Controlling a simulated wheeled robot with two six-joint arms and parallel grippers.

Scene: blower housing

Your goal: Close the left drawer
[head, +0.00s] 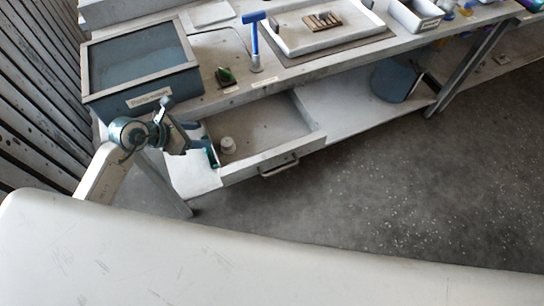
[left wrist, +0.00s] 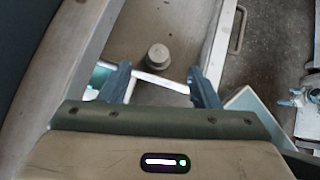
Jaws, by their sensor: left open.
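The left drawer (head: 247,165) is pulled out below the bench, its inside open to view. Its front carries a metal handle (head: 279,165), which also shows at the upper right in the left wrist view (left wrist: 238,29). A small pale round object (head: 228,145) sits inside the drawer; in the left wrist view it is a grey knob-like piece (left wrist: 158,56). My left gripper (head: 212,147) is at the drawer's left side, near its side wall.
A glass-topped box labelled as a parts wash (head: 148,99) stands on the bench's left end. A blue upright tool (head: 254,40), a white tray (head: 320,40) and a white bin (head: 415,16) stand along the bench. A dark bucket (head: 394,80) is on the lower shelf. Floor at right is clear.

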